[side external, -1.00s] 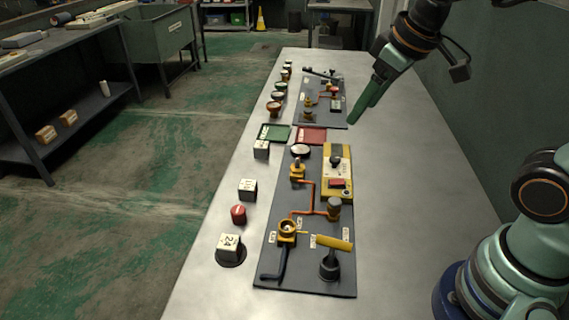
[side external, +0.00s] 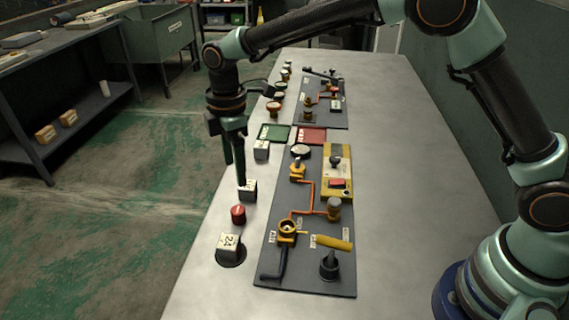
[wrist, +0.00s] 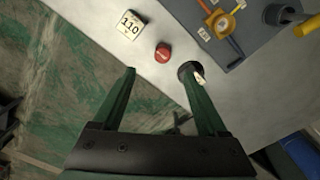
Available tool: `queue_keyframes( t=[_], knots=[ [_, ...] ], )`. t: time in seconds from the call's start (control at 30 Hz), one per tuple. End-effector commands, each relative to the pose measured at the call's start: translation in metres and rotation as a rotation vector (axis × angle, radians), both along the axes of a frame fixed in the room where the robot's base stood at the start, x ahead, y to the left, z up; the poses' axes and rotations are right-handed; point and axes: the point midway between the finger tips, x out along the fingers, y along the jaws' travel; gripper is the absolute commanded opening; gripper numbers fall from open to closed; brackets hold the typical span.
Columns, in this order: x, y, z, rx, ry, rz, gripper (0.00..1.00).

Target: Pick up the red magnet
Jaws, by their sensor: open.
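In the wrist view the red magnet (wrist: 163,53) lies just beyond the gap between my fingertips. My gripper (side external: 234,172) points down with its two green fingers apart and nothing between them. In the side view it hangs above and behind the magnet. In the wrist view my gripper (wrist: 159,72) shows both fingers spread.
A dark panel (side external: 270,262) with pipes and valves lies to the right. The bench's left edge is close.

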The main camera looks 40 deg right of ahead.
Motion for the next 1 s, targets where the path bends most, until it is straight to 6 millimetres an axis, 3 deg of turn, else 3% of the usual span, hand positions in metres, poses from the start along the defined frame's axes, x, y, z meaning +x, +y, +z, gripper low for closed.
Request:
queue_keyframes(
  t=[0.17, 0.5, 0.77, 1.0],
  knots=[
    [0.000, 0.008, -0.016, -0.006, 0.014, 0.043, 0.76],
    [0.000, 0.007, -0.069, -0.007, 0.015, 0.041, 0.76],
    [-0.001, 0.008, -0.087, -0.006, 0.014, 0.040, 0.76],
    [-0.003, 0.010, -0.121, -0.006, 0.014, 0.039, 0.76]
  ],
)
